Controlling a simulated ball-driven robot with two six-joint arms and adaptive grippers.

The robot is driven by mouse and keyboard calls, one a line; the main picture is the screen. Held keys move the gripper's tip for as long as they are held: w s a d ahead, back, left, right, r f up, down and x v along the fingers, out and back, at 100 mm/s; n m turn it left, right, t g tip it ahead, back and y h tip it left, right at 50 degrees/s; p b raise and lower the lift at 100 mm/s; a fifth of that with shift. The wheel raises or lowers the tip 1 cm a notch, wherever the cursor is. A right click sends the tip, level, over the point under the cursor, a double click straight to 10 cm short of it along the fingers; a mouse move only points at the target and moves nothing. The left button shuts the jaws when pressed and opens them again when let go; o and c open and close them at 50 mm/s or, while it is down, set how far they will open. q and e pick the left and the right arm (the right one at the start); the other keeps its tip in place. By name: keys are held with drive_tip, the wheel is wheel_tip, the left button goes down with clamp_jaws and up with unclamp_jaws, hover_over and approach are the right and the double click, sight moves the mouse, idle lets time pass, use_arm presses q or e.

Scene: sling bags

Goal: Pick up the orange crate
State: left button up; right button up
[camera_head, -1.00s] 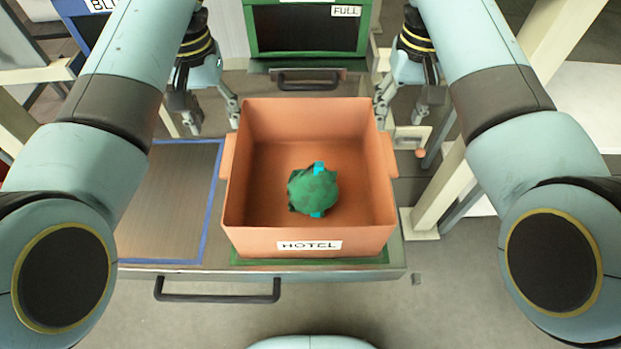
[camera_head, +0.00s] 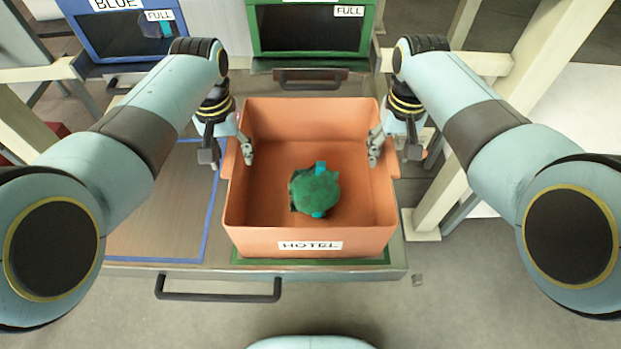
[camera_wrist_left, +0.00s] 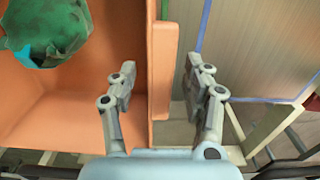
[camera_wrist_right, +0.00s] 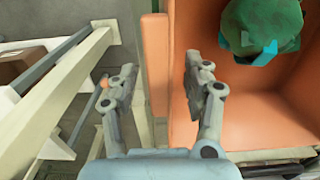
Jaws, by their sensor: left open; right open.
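The orange crate (camera_head: 310,243) with a HOTEL label sits on the table, on a green-outlined area. A green bag with a blue strap (camera_head: 315,191) lies inside it. My left gripper (camera_head: 246,155) is at the crate's left wall; in the left wrist view its open fingers (camera_wrist_left: 160,85) lie on either side of the wall and its handle ledge (camera_wrist_left: 164,70). My right gripper (camera_head: 374,157) is at the right wall; in the right wrist view its open fingers (camera_wrist_right: 165,85) straddle that wall and ledge (camera_wrist_right: 156,65). Contact with the crate cannot be told.
A blue-outlined bare area (camera_head: 165,215) lies left of the crate. A blue bin (camera_head: 120,40) and a green bin (camera_head: 308,30), both marked FULL, stand behind. Pale frame posts (camera_head: 455,180) rise at the right.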

use_arm(q)
clamp_jaws()
use_arm(e)
clamp_jaws()
use_arm(q)
drive_tip(key=shift+a, duration=0.1)
use_arm(e)
drive_tip(key=shift+d, duration=0.1)
